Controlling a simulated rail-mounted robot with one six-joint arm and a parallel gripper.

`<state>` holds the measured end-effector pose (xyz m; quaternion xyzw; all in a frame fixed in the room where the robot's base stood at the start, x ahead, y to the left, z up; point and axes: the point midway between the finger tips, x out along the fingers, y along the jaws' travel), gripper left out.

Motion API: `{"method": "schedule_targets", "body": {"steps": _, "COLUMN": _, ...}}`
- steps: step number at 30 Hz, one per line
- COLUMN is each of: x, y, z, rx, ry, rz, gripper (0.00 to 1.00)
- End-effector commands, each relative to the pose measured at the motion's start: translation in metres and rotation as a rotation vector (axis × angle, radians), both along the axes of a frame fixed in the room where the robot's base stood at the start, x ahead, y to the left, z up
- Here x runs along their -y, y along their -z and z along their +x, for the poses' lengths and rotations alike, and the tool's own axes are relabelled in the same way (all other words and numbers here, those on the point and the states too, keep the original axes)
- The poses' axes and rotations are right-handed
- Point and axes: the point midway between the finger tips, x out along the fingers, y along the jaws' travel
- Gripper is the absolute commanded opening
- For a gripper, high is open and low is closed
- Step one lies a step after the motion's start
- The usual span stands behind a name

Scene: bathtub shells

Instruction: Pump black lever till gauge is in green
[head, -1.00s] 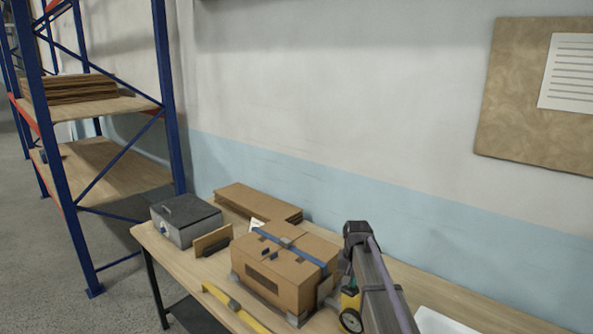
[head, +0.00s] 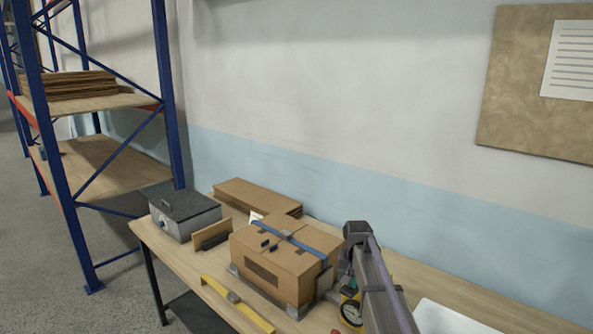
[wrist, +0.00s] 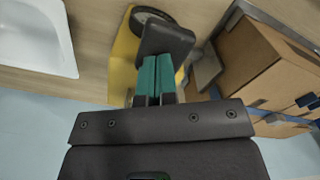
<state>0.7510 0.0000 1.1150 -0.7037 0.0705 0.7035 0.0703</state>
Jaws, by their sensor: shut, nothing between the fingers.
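In the wrist view the teal fingertips of my gripper (wrist: 158,62) are together, with nothing between them. They are at the edge of a black lever pad (wrist: 166,38), overlapping it in the picture; I cannot tell whether they press on it. Below the pad is a yellow pump body (wrist: 122,52) with a round gauge (wrist: 152,17), partly covered by the pad. In the head view the gauge (head: 351,314) shows beside my arm, its face dark-rimmed and pale; its needle and green zone are too small to read. My arm hides most of the pump and the fingers there.
A strapped cardboard box (head: 285,262) on grey corner supports stands close left of the pump. A white tray (head: 450,317) lies to the right. A yellow bar tool (head: 245,309), a grey case (head: 185,215) and flat cardboard (head: 257,195) are further left on the table. The wall is behind.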

Motion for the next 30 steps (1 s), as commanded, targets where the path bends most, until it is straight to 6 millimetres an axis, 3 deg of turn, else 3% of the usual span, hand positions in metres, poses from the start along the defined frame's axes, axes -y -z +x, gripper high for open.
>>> {"method": "schedule_targets", "body": {"steps": 2, "x": 0.000, "y": 0.006, "z": 0.000, "rx": 0.001, "ry": 0.000, "rz": 0.000, "gripper": 0.00}}
{"method": "schedule_targets", "body": {"steps": 7, "x": 0.000, "y": -0.004, "z": 0.000, "rx": 0.001, "ry": 0.000, "rz": 0.000, "gripper": 0.00}}
{"method": "schedule_targets", "body": {"steps": 27, "x": 0.000, "y": -0.094, "z": 0.000, "rx": 0.000, "ry": 0.000, "rz": 0.000, "gripper": 0.00}}
{"method": "schedule_targets", "body": {"steps": 30, "x": 0.000, "y": -0.100, "z": 0.000, "rx": 0.000, "ry": 0.000, "rz": 0.000, "gripper": 0.00}}
